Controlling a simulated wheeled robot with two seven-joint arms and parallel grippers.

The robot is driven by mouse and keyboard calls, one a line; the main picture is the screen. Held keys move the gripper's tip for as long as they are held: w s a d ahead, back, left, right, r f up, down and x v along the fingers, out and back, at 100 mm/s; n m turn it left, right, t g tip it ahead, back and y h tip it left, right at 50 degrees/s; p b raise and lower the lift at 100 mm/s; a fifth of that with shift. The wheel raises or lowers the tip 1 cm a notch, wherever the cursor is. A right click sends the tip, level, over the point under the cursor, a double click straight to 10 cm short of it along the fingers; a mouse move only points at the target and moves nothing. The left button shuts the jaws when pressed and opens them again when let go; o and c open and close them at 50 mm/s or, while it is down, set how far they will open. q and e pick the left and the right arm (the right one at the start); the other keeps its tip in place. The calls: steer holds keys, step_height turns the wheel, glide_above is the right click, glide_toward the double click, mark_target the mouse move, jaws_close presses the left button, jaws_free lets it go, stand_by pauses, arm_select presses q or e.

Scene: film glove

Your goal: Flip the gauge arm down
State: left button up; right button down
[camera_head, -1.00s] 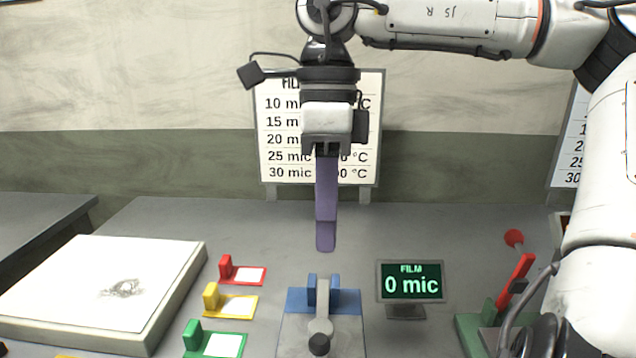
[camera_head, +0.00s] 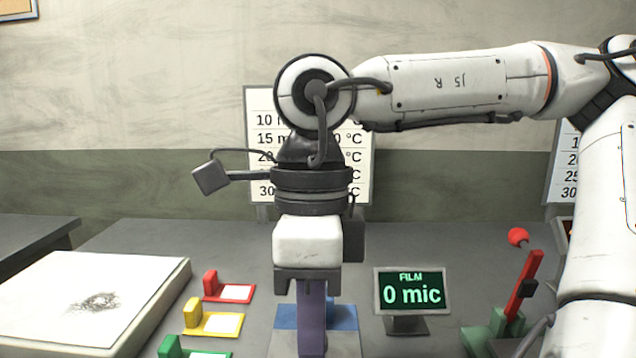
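The gauge (camera_head: 344,316) has a blue block on a grey base at the bottom middle of the head view. Its grey arm is hidden behind my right gripper, so I cannot tell how it stands. My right gripper (camera_head: 311,340) points straight down in front of the gauge. Its long purple finger part is seen edge-on and its tip runs to the bottom of the picture. Whether it touches the gauge arm or is open cannot be seen. The film display (camera_head: 411,291) beside the gauge reads 0 mic. My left gripper is not in view.
Red (camera_head: 230,290), yellow (camera_head: 215,322) and green (camera_head: 190,350) tabbed cards lie left of the gauge. A white-topped slab (camera_head: 90,290) lies further left. A red-handled lever (camera_head: 522,285) stands at right near my arm. A chart (camera_head: 262,125) stands behind the gripper.

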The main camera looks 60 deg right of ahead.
steer(key=shift+a+f, duration=0.1)
steer(key=shift+f, duration=0.15)
stand_by(0.3)
steer(key=s+a+r+p, duration=0.3)
steer(key=s+a+r, duration=0.2)
steer(key=a+r, duration=0.2)
step_height(320, 180, up, 2)
steer(key=shift+r, duration=0.1)
steer(key=shift+a, duration=0.1)
stand_by(0.6)
